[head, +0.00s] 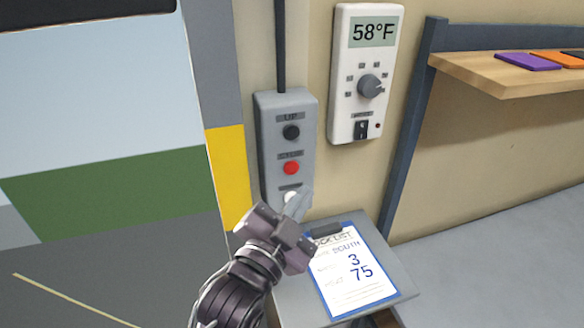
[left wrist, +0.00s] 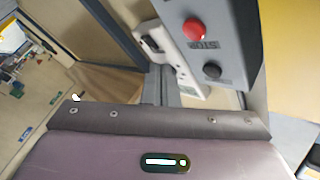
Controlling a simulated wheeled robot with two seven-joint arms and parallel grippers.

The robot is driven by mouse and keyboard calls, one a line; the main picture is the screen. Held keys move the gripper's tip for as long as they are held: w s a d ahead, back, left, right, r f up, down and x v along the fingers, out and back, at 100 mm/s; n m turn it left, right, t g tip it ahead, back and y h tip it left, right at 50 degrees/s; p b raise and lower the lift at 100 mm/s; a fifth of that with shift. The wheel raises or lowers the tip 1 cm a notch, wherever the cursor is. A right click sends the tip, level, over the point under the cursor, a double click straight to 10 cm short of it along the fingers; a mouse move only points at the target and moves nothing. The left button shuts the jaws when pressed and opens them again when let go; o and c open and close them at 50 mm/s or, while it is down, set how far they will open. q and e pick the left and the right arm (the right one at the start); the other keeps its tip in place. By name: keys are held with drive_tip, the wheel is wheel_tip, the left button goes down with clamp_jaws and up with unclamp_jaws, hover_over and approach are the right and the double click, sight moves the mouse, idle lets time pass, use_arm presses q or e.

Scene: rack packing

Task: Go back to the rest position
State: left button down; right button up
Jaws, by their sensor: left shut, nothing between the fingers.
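My left gripper (head: 297,205) is shut and empty. In the head view its fingertips are at the lowest, white button (head: 290,196) of the grey control box (head: 270,140) on the wall. The fingers partly cover that button, and I cannot tell whether they touch it. Above it are a red stop button (head: 291,168) and a black up button (head: 291,132). The left wrist view shows the red button (left wrist: 195,29) and the black button (left wrist: 212,70) close ahead, with the gripper body filling the bottom. My right gripper is not in view.
A white thermostat (head: 366,75) reading 58°F hangs right of the box. Below, a clipboard (head: 350,270) lies on a grey sloped stand (head: 400,298). A wooden shelf (head: 510,75) with coloured flat items is at the right. A doorway with a yellow strip (head: 229,175) is at the left.

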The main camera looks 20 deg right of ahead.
use_arm(q)
drive_tip(key=shift+s, duration=0.5)
drive_tip(key=a+f+n+g+y, duration=0.4)
drive_tip(key=a+f+n+y, duration=0.45)
drive_tip(key=a+f, duration=0.8)
drive_tip(key=s+a+f+n+g+y, duration=0.2)
drive_tip(key=s+a+f+n+g, duration=0.15)
drive_tip(key=s+a+f, duration=0.35)
drive_tip(key=s+a+f+n+g+y, duration=0.25)
drive_tip(key=s+a+f+g, duration=0.2)
drive_tip(key=a, duration=0.35)
drive_tip(key=s+f+b, duration=0.2)
drive_tip(key=s+f, duration=0.1)
drive_tip(key=f, duration=2.7)
drive_tip(key=s+a+f, duration=0.2)
drive_tip(key=s+f, duration=0.7)
drive_tip(key=s+a+f+g+b, duration=0.1)
drive_tip(key=s+f, duration=0.9)
drive_tip(key=shift+s+a+m+b, duration=0.2)
drive_tip(key=shift+a+m+b, duration=0.1)
drive_tip(key=shift+a+m, duration=0.15)
